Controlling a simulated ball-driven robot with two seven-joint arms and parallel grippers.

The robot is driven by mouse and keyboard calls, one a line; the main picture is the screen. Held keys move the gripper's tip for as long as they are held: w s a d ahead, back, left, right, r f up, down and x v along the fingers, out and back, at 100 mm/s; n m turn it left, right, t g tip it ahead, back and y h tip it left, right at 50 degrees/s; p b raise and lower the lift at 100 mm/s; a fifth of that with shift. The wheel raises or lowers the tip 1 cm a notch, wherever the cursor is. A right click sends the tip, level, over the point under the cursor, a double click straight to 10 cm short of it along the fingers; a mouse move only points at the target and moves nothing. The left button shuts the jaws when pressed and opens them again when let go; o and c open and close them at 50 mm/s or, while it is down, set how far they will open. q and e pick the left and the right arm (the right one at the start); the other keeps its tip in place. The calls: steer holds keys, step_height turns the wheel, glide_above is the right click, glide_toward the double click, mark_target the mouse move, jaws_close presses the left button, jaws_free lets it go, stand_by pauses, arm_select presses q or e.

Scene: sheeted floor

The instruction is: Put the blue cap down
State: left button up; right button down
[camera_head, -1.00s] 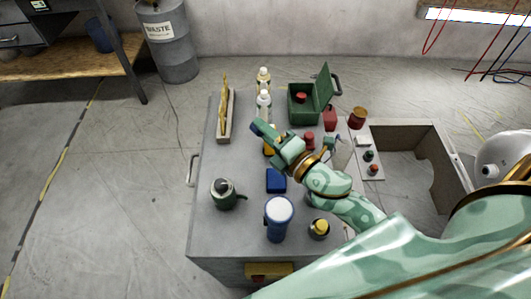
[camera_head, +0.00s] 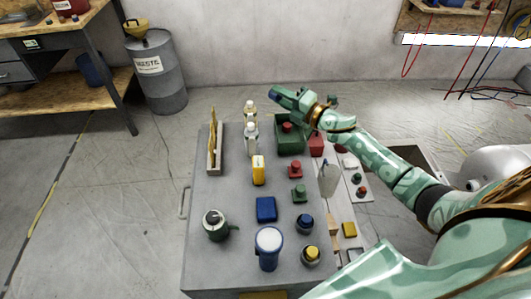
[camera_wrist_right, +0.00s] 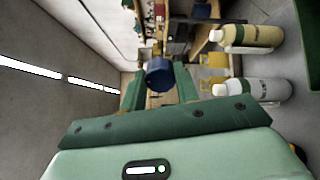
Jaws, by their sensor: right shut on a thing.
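My right gripper (camera_head: 279,96) is shut on the small dark blue cap (camera_head: 273,96) and holds it up in the air, by the far edge of the grey table (camera_head: 218,270). In the wrist view the round blue cap (camera_wrist_right: 160,73) sits between the green fingers (camera_wrist_right: 158,90). Nothing is seen under it there; how far it is above the table top cannot be told. My left gripper is not in view.
Two bottles (camera_head: 250,134) and an open green box (camera_head: 290,146) stand close by the gripper. The table's left front has bare room.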

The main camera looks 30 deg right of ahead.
steer(key=s+a+f+b, duration=0.3)
steer(key=s+a+f, duration=0.2)
steer(key=f, duration=0.6)
steer(key=shift+s+a+b, duration=0.15)
steer(key=shift+a+b, duration=0.2)
steer(key=shift+a, duration=0.9)
steer(key=shift+s, duration=0.1)
steer(key=shift+f+b, duration=0.6)
steer(key=c, duration=1)
jaws_free()
steer(key=shift+c, duration=0.2)
